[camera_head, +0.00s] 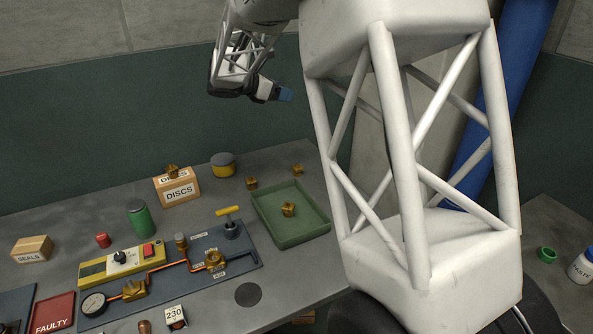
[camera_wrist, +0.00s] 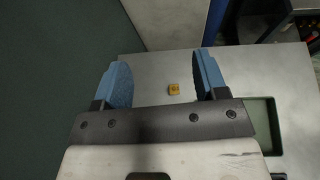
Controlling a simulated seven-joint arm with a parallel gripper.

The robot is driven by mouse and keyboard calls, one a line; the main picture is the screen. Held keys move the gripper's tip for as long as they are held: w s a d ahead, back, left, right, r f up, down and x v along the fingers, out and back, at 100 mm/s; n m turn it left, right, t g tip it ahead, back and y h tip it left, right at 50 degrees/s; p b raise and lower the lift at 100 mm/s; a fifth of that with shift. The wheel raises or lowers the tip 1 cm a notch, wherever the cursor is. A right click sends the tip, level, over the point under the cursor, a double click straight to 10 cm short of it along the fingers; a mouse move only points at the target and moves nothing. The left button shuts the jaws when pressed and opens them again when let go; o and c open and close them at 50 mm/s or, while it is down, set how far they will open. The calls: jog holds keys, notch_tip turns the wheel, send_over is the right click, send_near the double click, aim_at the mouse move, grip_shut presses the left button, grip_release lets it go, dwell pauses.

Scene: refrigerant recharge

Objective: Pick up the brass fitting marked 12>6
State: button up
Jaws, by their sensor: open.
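Several small brass fittings are in the head view. One fitting (camera_head: 251,183) is on the table by the green tray's back left corner, another (camera_head: 297,169) is behind the tray, and a third (camera_head: 288,208) lies in the tray. One more (camera_head: 172,170) sits on the DISCS box. No 12>6 mark is legible on any. My gripper (camera_head: 284,94) is high above the table at the back; its blue fingers (camera_wrist: 162,62) are open and empty. In the wrist view a brass fitting (camera_wrist: 173,89) appears between the fingers, well beyond them, on the table.
The green tray (camera_head: 262,218) is on the table's right. The DISCS box (camera_head: 177,190), a yellow-black tin (camera_head: 223,165) and a green canister (camera_head: 140,218) stand left of it. A board with gauge (camera_head: 94,304) and pipes fills the front. The green wall (camera_head: 120,120) is behind.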

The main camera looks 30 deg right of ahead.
send_near(294, 167)
jog(key=x, duration=0.4)
jog(key=shift+d+f, duration=0.1)
jog(key=shift+d, duration=0.2)
jog(key=shift+x, duration=1.3)
jog(key=shift+x, duration=2.6)
jog(key=shift+s, duration=0.1)
jog(key=c, duration=1.1)
